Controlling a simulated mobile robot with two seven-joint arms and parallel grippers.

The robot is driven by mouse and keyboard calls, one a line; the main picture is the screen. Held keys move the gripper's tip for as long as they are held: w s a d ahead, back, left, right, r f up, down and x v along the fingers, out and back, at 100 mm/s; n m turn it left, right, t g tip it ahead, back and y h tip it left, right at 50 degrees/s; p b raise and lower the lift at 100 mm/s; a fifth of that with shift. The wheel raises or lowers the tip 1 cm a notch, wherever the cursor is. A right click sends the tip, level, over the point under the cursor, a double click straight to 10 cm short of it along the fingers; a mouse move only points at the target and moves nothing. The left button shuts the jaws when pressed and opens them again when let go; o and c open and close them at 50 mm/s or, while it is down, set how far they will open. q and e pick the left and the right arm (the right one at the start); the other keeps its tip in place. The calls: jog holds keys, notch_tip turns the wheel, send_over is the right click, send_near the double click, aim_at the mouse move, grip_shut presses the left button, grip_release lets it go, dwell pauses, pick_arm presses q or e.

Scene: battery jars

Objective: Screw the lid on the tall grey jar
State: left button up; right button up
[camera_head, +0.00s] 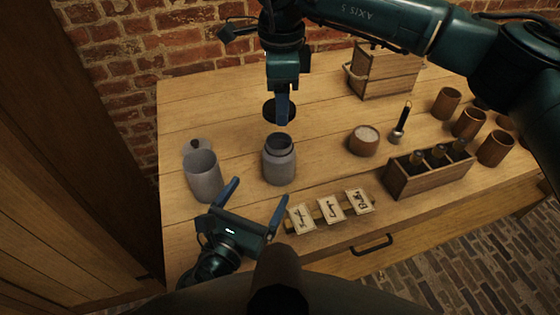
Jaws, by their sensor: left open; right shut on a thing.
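A grey jar with a narrower neck (278,168) stands upright and open-topped near the table's middle left. My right gripper (282,102) points down above it, shut on a dark round lid (270,109). A gap shows between the lid and the jar's mouth. My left gripper (254,198) is open and empty in front of that jar, its two blue fingers apart and not around it. A second grey jar (204,178), straight-sided and open, stands to the left. A small grey lid with a dark knob (197,146) lies behind it, partly hidden.
Several marked cards (331,209) lie near the front edge. To the right are a wooden bowl (364,142), a dark-handled tool (400,124), a wooden rack with dark bottles (428,180) and several brown cups (469,123). A wooden crate (388,75) stands at the back.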

aim_at(285, 147)
pick_arm(q)
jog(key=x, duration=1.2)
jog(key=shift+w, duration=0.1)
jog(key=shift+c, duration=0.3)
jog(key=c, duration=1.4)
pick_arm(e)
jog(key=shift+f, duration=2.5)
